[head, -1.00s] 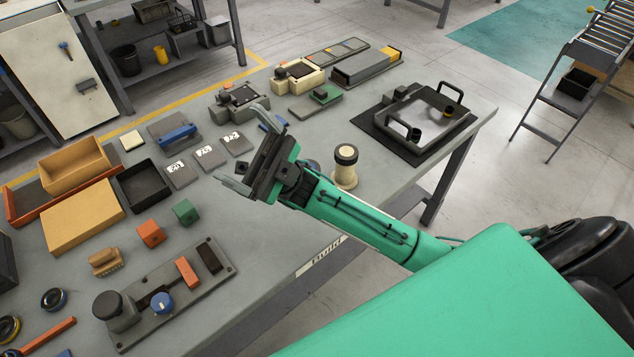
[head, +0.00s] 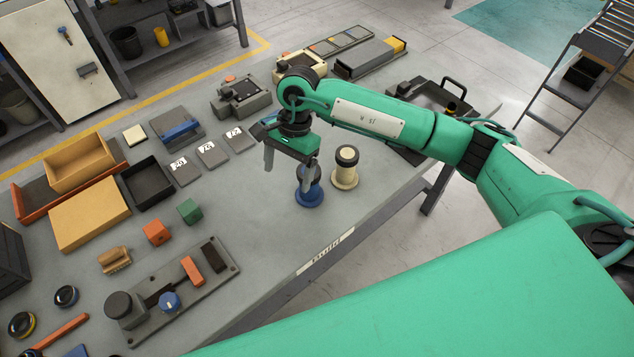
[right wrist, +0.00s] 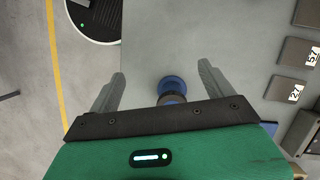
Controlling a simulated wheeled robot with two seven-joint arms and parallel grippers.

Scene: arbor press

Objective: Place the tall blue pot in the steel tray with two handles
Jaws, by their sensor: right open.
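The tall blue pot (head: 310,196) stands on the table, partly hidden by my right gripper (head: 288,176). The gripper is open and points down over it; one finger crosses in front of the pot in the head view. In the right wrist view the blue pot (right wrist: 172,87) shows between the two spread fingers (right wrist: 161,70), nearer the right one, with its lower part hidden by the gripper body. The steel tray with two handles (head: 430,96) lies at the table's far right, largely hidden behind my right arm; one handle shows. My left gripper is out of view.
A dark fixture plate (head: 205,295) and small blocks lie to the left. Boxes and a dark tray (head: 148,182) stand farther left.

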